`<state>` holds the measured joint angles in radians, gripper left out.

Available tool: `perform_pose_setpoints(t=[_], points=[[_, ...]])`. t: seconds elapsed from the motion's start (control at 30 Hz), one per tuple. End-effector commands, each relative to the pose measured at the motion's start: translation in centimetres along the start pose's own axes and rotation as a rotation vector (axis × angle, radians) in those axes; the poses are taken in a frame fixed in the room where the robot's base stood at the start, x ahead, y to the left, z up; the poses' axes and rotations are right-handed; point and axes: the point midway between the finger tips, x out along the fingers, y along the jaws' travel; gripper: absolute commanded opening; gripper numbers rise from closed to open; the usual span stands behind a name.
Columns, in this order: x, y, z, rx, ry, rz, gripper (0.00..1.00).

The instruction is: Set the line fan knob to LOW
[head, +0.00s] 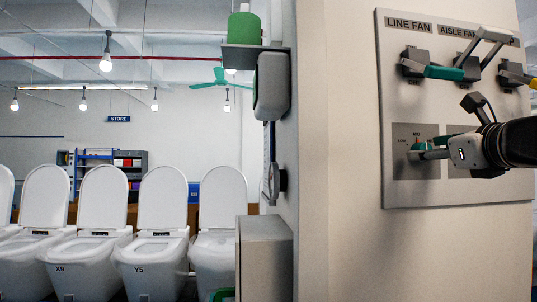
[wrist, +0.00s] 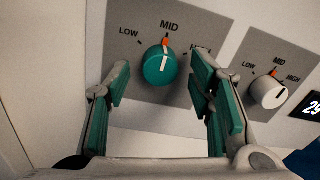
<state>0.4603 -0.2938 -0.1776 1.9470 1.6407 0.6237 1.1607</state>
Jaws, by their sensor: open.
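The line fan knob is a round teal knob (wrist: 160,66) on a grey plate marked LOW, MID and HIGH. Its white line points up toward the orange mark at MID; LOW lies to its upper left. In the wrist view my gripper (wrist: 158,80) is open, one finger on each side of the knob, with visible gaps and no clear contact. In the head view my gripper (head: 432,153) reaches in from the right at the lower plate (head: 404,170), and its fingers partly hide the knob.
A second plate with a white knob (wrist: 268,92) sits to the right, near a dark number display (wrist: 312,108). Above, the panel (head: 450,100) carries a teal-handled switch (head: 440,71) under LINE FAN and other levers. Several white toilets (head: 160,220) stand at left.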

Motion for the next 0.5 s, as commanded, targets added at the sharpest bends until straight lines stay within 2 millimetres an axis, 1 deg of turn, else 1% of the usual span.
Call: perform_pose_setpoints(t=[0.03, 0.13, 0.43, 0.47, 0.5], points=[[0.48, 0.01, -0.05, 0.001, 0.001, 0.001, 0.49], [1.03, 0.06, -0.02, 0.000, 0.000, 0.002, 0.49], [1.24, 0.05, 0.00, 0.000, 0.000, 0.001, 0.49], [1.24, 0.05, 0.00, 0.000, 0.000, 0.001, 0.46], [1.23, 0.05, 0.00, 0.000, 0.000, 0.001, 0.37]])
